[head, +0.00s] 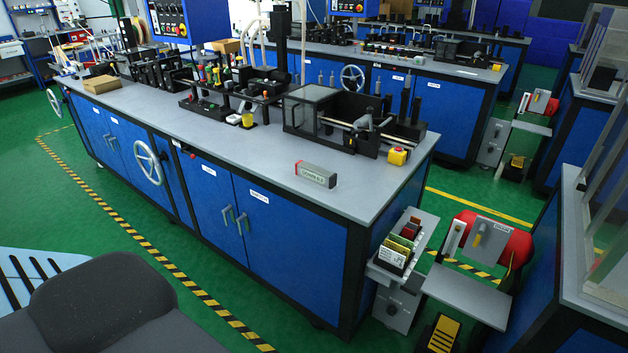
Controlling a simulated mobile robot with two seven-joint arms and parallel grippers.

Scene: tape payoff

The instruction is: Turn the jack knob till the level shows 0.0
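A small grey box with a red end and a dark label or display strip (316,174) lies on the near right part of the bench top; it may be the level, but its characters are too small to read surely. I cannot surely pick out the jack knob. A dark round knob (392,309) shows on the front of a grey unit below the tray at the bench's right end. A spoked handwheel (148,162) is on the bench's front side. Neither of my grippers is in view.
The long blue bench (290,235) has machinery along its back half. A grey tray of coloured cards (396,254) and a red reel machine (487,238) stand at its right end.

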